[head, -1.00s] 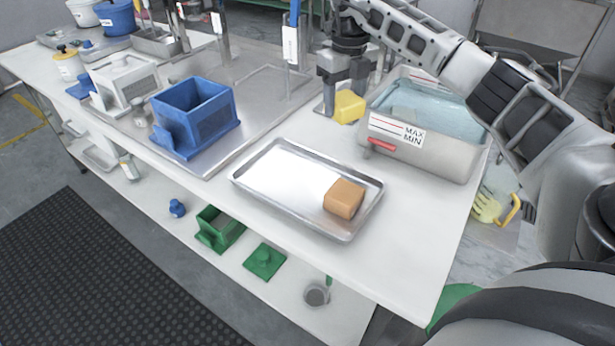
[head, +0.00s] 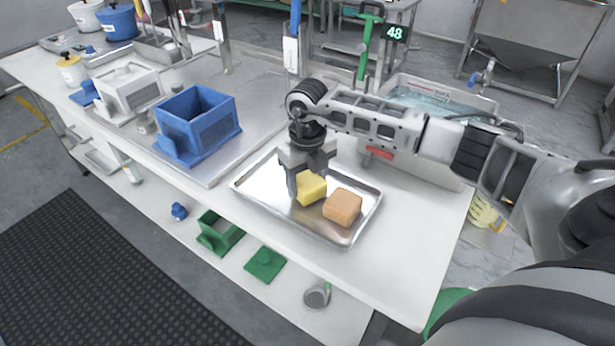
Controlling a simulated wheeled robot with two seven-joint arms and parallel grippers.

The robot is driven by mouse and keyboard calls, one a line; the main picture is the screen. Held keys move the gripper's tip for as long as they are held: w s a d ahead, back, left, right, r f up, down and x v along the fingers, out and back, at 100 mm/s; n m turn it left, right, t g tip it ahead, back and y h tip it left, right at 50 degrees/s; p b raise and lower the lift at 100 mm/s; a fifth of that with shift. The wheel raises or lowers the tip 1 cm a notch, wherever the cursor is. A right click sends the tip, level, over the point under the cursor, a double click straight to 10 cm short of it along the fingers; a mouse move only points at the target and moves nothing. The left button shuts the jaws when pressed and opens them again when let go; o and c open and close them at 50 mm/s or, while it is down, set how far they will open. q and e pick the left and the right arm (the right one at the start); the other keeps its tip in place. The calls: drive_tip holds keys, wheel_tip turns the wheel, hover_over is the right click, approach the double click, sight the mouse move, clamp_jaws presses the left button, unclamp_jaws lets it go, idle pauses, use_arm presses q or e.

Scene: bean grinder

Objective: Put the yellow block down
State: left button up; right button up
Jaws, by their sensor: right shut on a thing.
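The yellow block (head: 311,188) is in my right gripper (head: 306,186), over the metal tray (head: 262,196). The gripper is shut on it and points down. The block is just left of and behind an orange-brown block (head: 342,207), which lies in the tray. I cannot tell whether the yellow block touches the tray floor. The gripper's fingers hide part of the block and part of the tray's back. My left gripper is not in view.
A water container (head: 440,104) stands behind my right arm, partly hidden by it. A blue box (head: 198,124) stands left of the tray. The white table (head: 400,245) is clear right of the tray. Green parts (head: 265,262) lie on the lower shelf.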

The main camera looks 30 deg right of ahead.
sight(308, 179)
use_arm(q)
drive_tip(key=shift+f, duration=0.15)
use_arm(e)
drive_tip(key=shift+f, duration=0.15)
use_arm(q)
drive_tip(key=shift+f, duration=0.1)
use_arm(e)
drive_tip(key=shift+f, duration=0.15)
drive_tip(key=o, duration=1.2)
drive_tip(key=shift+c, duration=0.2)
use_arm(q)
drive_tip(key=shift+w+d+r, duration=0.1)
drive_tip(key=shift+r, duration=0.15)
use_arm(e)
drive_tip(key=shift+r, duration=0.55)
use_arm(q)
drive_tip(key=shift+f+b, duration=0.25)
drive_tip(key=shift+b, duration=0.35)
use_arm(e)
wheel_tip(308, 179, up, 11)
drive_tip(key=shift+r, duration=0.15)
